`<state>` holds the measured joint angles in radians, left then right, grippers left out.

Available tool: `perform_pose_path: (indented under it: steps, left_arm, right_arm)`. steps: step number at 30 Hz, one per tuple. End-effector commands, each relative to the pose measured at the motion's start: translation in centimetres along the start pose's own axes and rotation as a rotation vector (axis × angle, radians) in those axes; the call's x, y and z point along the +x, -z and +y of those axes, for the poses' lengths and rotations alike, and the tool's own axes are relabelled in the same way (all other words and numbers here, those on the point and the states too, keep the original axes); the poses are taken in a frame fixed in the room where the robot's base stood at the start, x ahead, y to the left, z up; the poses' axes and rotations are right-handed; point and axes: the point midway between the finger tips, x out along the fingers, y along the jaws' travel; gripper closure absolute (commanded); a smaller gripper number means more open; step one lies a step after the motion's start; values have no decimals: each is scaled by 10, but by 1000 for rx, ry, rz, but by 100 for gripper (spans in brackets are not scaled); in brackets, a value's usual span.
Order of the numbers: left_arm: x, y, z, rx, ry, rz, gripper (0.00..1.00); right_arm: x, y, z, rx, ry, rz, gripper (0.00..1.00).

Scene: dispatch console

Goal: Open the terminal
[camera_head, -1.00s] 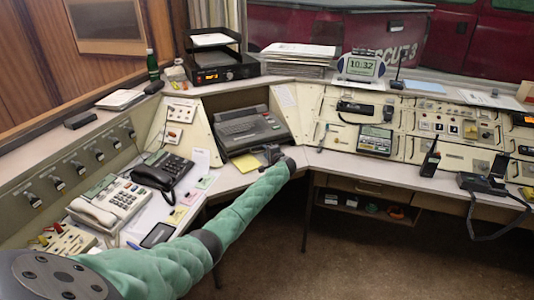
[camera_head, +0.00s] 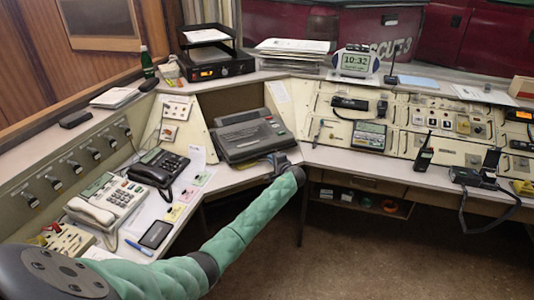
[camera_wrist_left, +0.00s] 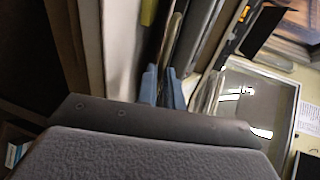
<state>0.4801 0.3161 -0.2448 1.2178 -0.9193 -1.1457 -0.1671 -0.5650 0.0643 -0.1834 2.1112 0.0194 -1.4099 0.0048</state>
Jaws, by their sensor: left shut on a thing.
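The terminal (camera_head: 243,136) is a dark grey, keyboard-like machine on the desk at the corner of the console, in front of a dark recess. My left gripper (camera_head: 278,160) is at its front right edge in the head view. The blue fingertips (camera_wrist_left: 164,86) of the left gripper show in the left wrist view, close together on a thin dark edge. The gripper is shut on the terminal's edge; the exact contact is small and partly hidden. My right gripper is not in view.
A black phone (camera_head: 160,168) and a cream phone (camera_head: 105,200) stand on the left desk wing. A radio (camera_head: 216,69) and papers (camera_head: 295,45) sit above the recess. A control panel (camera_head: 420,122) and a handheld radio (camera_head: 424,155) are to the right.

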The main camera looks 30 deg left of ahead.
Motion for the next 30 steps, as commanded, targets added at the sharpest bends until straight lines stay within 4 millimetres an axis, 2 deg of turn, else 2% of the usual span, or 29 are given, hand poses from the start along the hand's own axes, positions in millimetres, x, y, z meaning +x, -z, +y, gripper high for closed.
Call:
perform_pose_path:
  steps: [3, 11, 12, 15, 23, 28, 29, 30]
  left_arm:
    - [-7, 0, 2, 0, -1, 1, 100]
    - [-7, 0, 2, 0, -1, 1, 100]
    - [-7, 0, 2, 0, -1, 1, 87]
    - [-7, 0, 2, 0, 0, 1, 69]
    - [-7, 0, 2, -1, 0, 0, 69]
    - [-18, 1, 4, -2, 0, 1, 69]
    - [-21, 1, 4, -2, 0, 2, 69]
    - [-27, 1, 4, -2, 0, 3, 69]
  right_arm:
    - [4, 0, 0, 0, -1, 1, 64]
    - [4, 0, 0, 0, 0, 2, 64]
    - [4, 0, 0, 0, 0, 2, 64]
    - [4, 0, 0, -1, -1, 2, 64]
    - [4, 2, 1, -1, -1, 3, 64]
    - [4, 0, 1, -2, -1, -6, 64]
    - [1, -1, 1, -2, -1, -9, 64]
    - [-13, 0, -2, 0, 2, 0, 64]
